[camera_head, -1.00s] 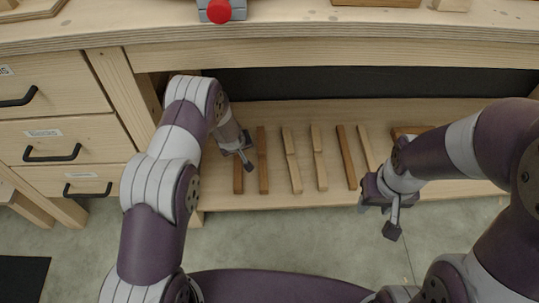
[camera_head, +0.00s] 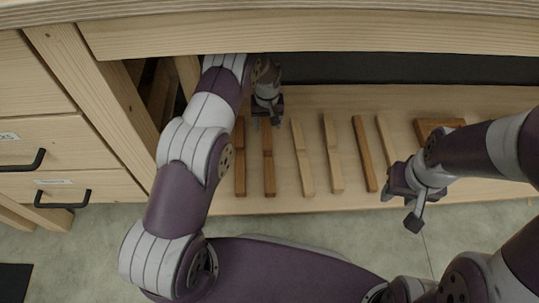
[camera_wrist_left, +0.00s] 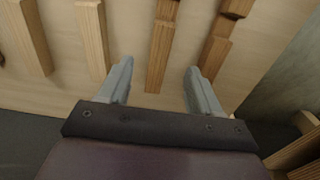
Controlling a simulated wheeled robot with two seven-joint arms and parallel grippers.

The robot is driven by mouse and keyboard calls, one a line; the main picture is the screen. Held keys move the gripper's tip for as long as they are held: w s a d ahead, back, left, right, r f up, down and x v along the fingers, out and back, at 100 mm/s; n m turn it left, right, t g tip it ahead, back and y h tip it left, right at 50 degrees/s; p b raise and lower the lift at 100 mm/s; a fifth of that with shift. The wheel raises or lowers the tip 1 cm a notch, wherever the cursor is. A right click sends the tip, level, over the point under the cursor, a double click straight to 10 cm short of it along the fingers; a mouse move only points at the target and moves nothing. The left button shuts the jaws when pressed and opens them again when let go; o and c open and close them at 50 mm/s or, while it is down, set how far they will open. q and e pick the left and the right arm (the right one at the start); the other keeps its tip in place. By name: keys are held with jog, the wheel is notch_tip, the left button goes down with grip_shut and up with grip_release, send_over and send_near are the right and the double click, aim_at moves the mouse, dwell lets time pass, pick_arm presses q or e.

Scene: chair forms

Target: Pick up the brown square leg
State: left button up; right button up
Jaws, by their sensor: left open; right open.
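Three brown legs lie on the lower shelf: the far-left brown leg (camera_head: 240,165), the second brown leg (camera_head: 268,170) and a brown leg further right (camera_head: 364,155). I cannot tell their cross-sections well. My left gripper (camera_head: 266,122) is open over the back end of the second brown leg, hiding part of it. In the left wrist view a leg (camera_wrist_left: 160,50) lies between the open fingers, apart from both, and a darker leg (camera_wrist_left: 217,45) lies to its right. My right gripper (camera_head: 401,208) is open and empty in front of the shelf's edge.
Light wooden legs (camera_head: 303,160) (camera_head: 333,155) (camera_head: 388,145) lie between and beside the brown ones. A brown wooden piece (camera_head: 438,126) lies further right. The bench edge (camera_head: 320,40) overhangs the shelf. Drawers (camera_head: 60,150) stand at the left.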

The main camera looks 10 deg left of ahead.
aim_at(267, 139)
pick_arm(q)
notch_tip(267, 139, down, 4)
jog(key=shift+r+b, duration=0.2)
jog(key=shift+b, duration=0.5)
jog(key=f+b, duration=0.4)
jog(key=shift+s+f, duration=0.2)
jog(key=shift+f, duration=0.1)
jog(key=shift+r, duration=0.2)
jog(key=shift+c, duration=0.3)
grip_shut()
pick_arm(e)
notch_tip(267, 139, down, 6)
